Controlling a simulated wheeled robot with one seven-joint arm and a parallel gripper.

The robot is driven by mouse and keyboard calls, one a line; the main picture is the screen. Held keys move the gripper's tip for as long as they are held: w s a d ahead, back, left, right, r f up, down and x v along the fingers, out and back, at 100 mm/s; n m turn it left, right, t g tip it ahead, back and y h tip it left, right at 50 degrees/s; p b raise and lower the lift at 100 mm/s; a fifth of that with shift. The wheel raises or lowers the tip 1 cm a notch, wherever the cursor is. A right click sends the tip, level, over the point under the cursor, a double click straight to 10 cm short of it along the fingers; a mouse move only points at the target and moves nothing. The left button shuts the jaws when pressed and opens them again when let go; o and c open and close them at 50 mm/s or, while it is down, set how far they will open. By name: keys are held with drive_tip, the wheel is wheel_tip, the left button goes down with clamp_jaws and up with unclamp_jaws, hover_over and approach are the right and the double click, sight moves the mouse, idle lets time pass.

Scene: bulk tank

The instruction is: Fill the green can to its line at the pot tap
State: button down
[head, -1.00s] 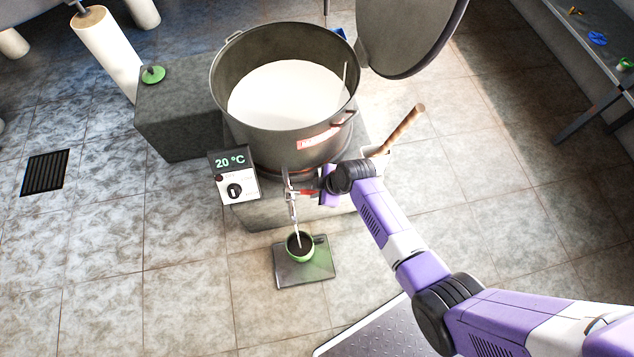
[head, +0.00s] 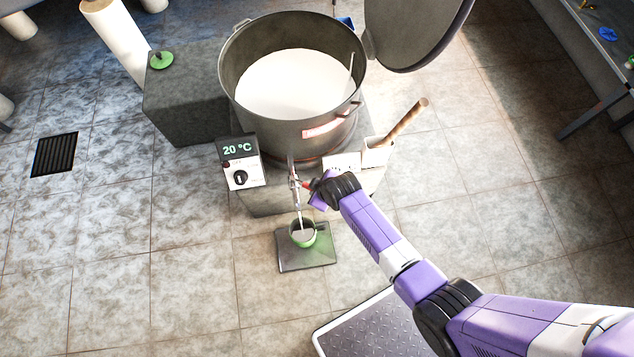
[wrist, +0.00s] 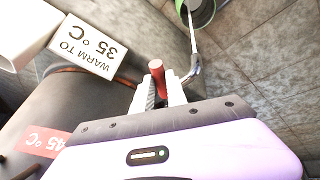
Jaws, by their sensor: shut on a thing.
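The big steel pot (head: 290,130) holds white liquid, with a tap (head: 293,180) low on its front. A thin pale stream falls from the tap into the green can (head: 304,240), which stands upright on a grey plate (head: 290,264) on the floor. The can's inside looks pale; its fill line cannot be made out. The can also shows partly at the top of the wrist view (wrist: 204,14). My gripper (head: 313,190) is shut on the tap's red handle (wrist: 156,70), beside the stream and above the can.
A control box (head: 240,163) reads 20 °C. A white holder (head: 376,153) with a wooden-handled tool is right of the pot. A green lid (head: 161,60) lies on a grey block (head: 185,100). A treadplate platform (head: 372,330) is at the front. Floor left of the can is clear.

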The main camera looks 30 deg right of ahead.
drive_tip(key=c, duration=1.3)
unclamp_jaws()
drive_tip(key=p+v, duration=0.2)
drive_tip(key=v, duration=0.5)
drive_tip(key=shift+s+r, duration=0.15)
drive_tip(key=shift+r, duration=0.2)
drive_tip(key=shift+f, duration=0.1)
